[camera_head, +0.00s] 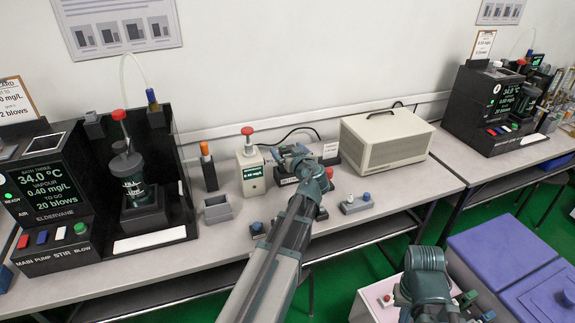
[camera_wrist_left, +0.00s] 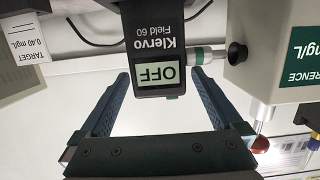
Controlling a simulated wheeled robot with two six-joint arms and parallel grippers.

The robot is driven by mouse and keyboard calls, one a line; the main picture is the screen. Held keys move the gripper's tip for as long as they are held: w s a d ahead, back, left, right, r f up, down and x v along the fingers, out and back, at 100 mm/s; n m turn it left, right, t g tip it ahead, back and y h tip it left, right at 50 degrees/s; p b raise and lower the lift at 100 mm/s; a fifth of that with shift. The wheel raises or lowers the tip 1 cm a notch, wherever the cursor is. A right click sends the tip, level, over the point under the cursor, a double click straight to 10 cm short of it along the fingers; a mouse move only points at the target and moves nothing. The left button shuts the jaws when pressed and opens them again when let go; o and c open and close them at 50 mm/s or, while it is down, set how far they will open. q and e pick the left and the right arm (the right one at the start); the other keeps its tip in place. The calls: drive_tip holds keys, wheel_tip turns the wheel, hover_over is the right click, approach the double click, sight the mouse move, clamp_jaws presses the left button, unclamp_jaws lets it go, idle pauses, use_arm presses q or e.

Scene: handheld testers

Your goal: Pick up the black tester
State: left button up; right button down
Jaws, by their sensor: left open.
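The black tester (camera_wrist_left: 165,50), marked Klervo Field 60 with a display reading OFF, shows upside down in the left wrist view. It lies ahead of and between the spread fingers of my left gripper (camera_wrist_left: 157,78), with no contact visible. A pale connector (camera_wrist_left: 207,54) sits between the tester and the white reference box. In the head view my left gripper (camera_head: 292,155) is over the bench just right of that box. It hides most of the tester (camera_head: 284,180) there. My right gripper does not show; only part of my right arm is at lower right.
The white reference box (camera_head: 250,172) with a red knob stands close left of the gripper. A black holder with an orange top (camera_head: 208,170) is further left. A beige case (camera_head: 385,138) and a small button block (camera_head: 356,204) are to the right.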

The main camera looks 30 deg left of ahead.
use_arm(q)
drive_tip(key=x, duration=0.3)
drive_tip(key=shift+w, duration=0.1)
clamp_jaws()
idle(0.4)
wheel_tip(320, 180, up, 10)
drive_tip(key=p, duration=1)
